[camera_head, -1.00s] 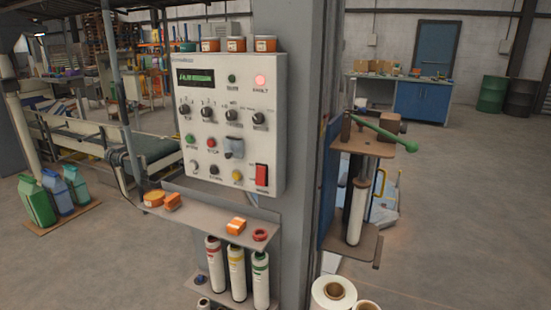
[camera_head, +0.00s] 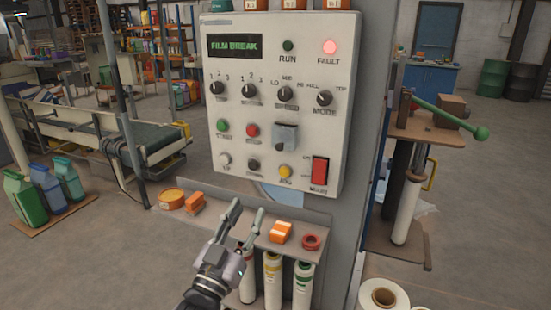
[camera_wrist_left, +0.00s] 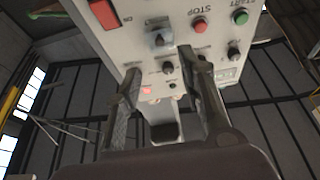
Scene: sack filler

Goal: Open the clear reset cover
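The clear reset cover (camera_head: 285,137) is a small grey-blue see-through flap on the front of the white control panel (camera_head: 335,120), right of the red button. It appears to hang down over what is behind it, which I cannot make out. It also shows in the left wrist view (camera_wrist_left: 158,38), beyond my fingertips. My left gripper (camera_head: 248,207) is open and empty, below the panel and lower left of the cover, apart from it. In the left wrist view its two spread fingers (camera_wrist_left: 160,64) point toward the panel. My right gripper is not in view.
The display (camera_head: 236,46) reads FILM BREAK and the fault lamp (camera_head: 330,47) glows red. A shelf (camera_head: 225,190) under the panel holds an orange box (camera_head: 281,232) and a red ring (camera_head: 311,242) close to my left gripper. A red main switch (camera_head: 320,171) sits lower right of the cover.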

